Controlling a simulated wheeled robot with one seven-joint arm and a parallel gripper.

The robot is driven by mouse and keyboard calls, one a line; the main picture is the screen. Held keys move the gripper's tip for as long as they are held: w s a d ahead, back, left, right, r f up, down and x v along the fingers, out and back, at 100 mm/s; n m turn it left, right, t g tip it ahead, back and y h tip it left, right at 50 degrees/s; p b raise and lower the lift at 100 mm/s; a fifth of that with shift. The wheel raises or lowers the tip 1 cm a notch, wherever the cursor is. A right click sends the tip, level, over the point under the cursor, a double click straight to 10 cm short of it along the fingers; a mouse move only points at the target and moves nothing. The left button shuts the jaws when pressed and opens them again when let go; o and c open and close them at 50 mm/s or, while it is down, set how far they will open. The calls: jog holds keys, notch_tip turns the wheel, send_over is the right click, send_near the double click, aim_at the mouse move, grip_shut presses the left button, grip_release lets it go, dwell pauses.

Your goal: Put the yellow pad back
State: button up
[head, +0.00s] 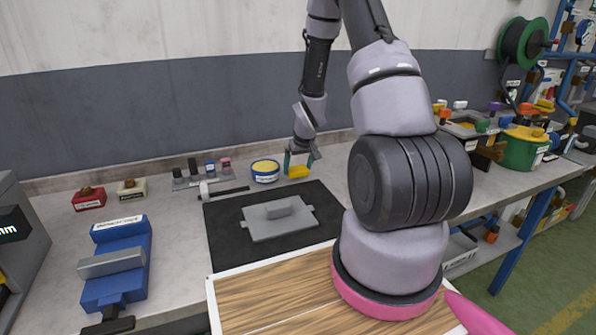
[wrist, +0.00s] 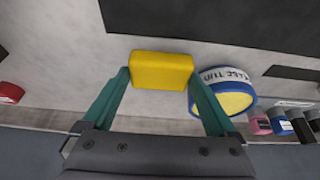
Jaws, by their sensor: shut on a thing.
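The yellow pad (wrist: 161,70) is a small rectangular block between the green fingers of my gripper (wrist: 162,82) in the wrist view. My gripper is shut on it. In the head view the yellow pad (head: 298,171) shows at the gripper (head: 300,163), near the back of the bench, right of a round blue and white tin (head: 265,171) with a yellow top. In the wrist view the tin (wrist: 222,92) stands close beside one finger. I cannot tell whether the pad touches the bench.
A black mat (head: 225,230) with a grey plate (head: 280,228) lies in front of the gripper. A blue vise (head: 118,265), red block (head: 89,199) and cream block (head: 131,190) are at the left. A green tub (head: 523,150) stands at the right.

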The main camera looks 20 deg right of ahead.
jog(key=shift+f, duration=0.75)
jog(key=shift+f, duration=0.1)
jog(key=o, duration=0.8)
jog(key=shift+o, duration=0.2)
